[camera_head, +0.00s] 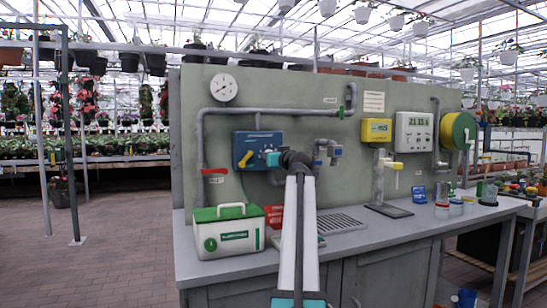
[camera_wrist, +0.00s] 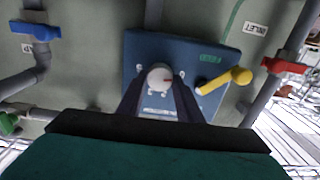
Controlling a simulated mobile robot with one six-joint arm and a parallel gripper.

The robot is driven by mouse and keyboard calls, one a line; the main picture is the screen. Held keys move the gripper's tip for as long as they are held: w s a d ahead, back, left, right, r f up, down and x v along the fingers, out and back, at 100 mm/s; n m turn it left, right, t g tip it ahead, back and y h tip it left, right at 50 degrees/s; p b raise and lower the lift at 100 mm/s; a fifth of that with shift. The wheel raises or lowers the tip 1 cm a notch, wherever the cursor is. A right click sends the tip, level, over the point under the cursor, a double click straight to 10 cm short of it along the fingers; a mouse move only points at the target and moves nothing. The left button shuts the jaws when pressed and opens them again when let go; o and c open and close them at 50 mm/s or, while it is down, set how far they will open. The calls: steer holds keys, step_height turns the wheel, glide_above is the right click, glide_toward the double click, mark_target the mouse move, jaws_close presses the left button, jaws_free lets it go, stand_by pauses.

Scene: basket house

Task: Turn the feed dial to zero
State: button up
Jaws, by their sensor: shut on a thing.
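The blue feed panel (camera_head: 258,143) is mounted on the grey-green board; it also fills the middle of the wrist view (camera_wrist: 145,48). My gripper (camera_head: 272,158) reaches the panel front and hides the dial in the head view. In the wrist view its two dark fingers (camera_wrist: 160,84) are shut on the dial's sides. Small white marks and a white label show between the fingers; the print is too small to read.
A yellow lever (camera_wrist: 222,82) is on the same panel, close beside the fingers. A red-handled valve (camera_head: 213,171) and a blue-handled valve (camera_head: 336,151) flank the panel on grey pipes. A green-lidded white box (camera_head: 228,231) stands on the bench below.

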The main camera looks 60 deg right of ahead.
steer(key=o, duration=1)
steer(key=shift+d+f, duration=0.1)
steer(key=shift+f, duration=0.2)
steer(key=shift+o, duration=0.2)
steer(key=shift+r, duration=0.1)
steer(key=shift+s, duration=0.1)
steer(key=p+v, duration=0.2)
steer(key=v, duration=1.1)
steer(key=shift+s+a, duration=0.25)
steer(key=shift+a, duration=0.1)
steer(key=shift+r, duration=0.1)
